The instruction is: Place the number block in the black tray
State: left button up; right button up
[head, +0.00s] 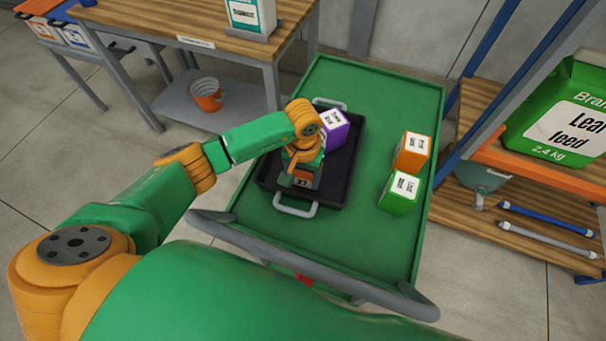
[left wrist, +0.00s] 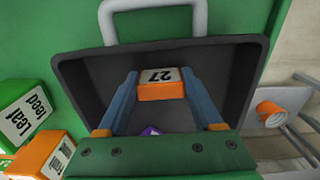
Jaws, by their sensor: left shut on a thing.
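The number block (head: 302,182) is orange with a white label reading 27. My left gripper (head: 301,172) is shut on it, over the near half of the black tray (head: 336,195). In the left wrist view, the number block (left wrist: 162,90) sits between the tips of the two blue fingers of my left gripper (left wrist: 161,80), inside the outline of the black tray (left wrist: 75,85). I cannot tell whether the block touches the tray floor. A purple block (head: 335,130) stands in the tray's far part, partly hidden by my arm. My right gripper is out of view.
The tray, with light handles, lies on a green cart (head: 400,100). An orange block (head: 411,152) and a green block (head: 398,194) stand on the cart right of the tray. A grey cart handle (head: 330,277) crosses the near edge. A wooden shelf (head: 480,120) stands at right.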

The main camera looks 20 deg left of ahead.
aim_at(303, 178)
pick_arm(q)
jog(key=shift+f, duration=0.15)
jog(key=o, duration=1.5)
jog(key=shift+r, duration=0.45)
notch_tip(303, 178, up, 12)
jog(key=shift+f+b, duration=0.2)
jog(key=shift+b, duration=0.55)
